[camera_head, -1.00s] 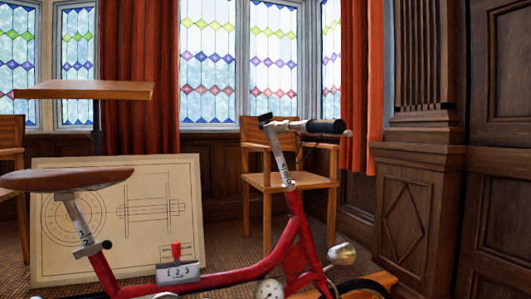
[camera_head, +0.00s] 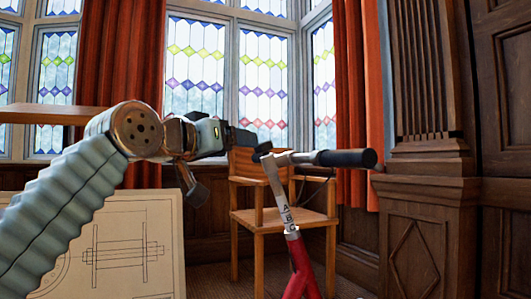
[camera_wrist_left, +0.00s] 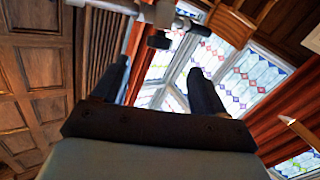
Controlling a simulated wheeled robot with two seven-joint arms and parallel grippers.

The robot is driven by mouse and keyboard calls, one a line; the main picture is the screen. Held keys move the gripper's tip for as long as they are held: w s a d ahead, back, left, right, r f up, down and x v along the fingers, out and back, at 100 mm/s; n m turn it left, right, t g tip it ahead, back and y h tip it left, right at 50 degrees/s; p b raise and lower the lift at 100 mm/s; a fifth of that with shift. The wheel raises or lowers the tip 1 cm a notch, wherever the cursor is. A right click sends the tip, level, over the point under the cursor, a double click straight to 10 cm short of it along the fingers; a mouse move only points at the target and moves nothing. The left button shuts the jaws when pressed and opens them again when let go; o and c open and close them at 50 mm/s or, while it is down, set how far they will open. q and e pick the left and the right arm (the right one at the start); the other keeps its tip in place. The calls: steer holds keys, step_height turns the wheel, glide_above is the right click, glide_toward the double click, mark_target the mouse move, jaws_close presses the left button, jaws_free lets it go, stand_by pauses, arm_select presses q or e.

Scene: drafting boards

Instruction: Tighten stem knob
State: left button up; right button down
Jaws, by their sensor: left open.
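A red bicycle (camera_head: 301,272) stands in the middle of the head view, with a silver stem (camera_head: 281,203) rising to a handlebar (camera_head: 305,158) and black grip (camera_head: 347,158). A small dark knob-like part (camera_head: 262,148) sits at the stem top. I cannot tell for sure that it is the stem knob. My left gripper (camera_head: 247,138) comes in from the left, its tip just left of that part. In the left wrist view my gripper (camera_wrist_left: 158,68) is open with nothing between its fingers. A dark cylinder (camera_wrist_left: 158,42) lies beyond the gap. My right gripper is not in view.
A wooden chair (camera_head: 285,220) stands behind the stem. A drawing board (camera_head: 125,245) leans at the lower left, partly behind my arm. A wooden table top (camera_head: 45,115) is at the left. Panelled wall (camera_head: 410,225) is at the right; stained-glass windows and red curtains are behind.

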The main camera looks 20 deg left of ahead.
mark_target(265, 146)
arm_select(q)
steer(key=w+p, duration=0.1)
steer(key=w, duration=0.3)
steer(key=w+d+p, duration=0.1)
steer(key=w+p, duration=0.1)
steer(key=w, duration=0.2)
steer(key=w+p, duration=0.2)
steer(key=w, duration=0.2)
steer(key=shift+w+d+r, duration=0.15)
steer(key=shift+w, duration=0.05)
steer(key=shift+w+d, duration=0.1)
steer(key=shift+w, duration=0.55)
steer(key=c, duration=1)
steer(key=shift+o, duration=0.2)
steer(key=shift+f, duration=0.2)
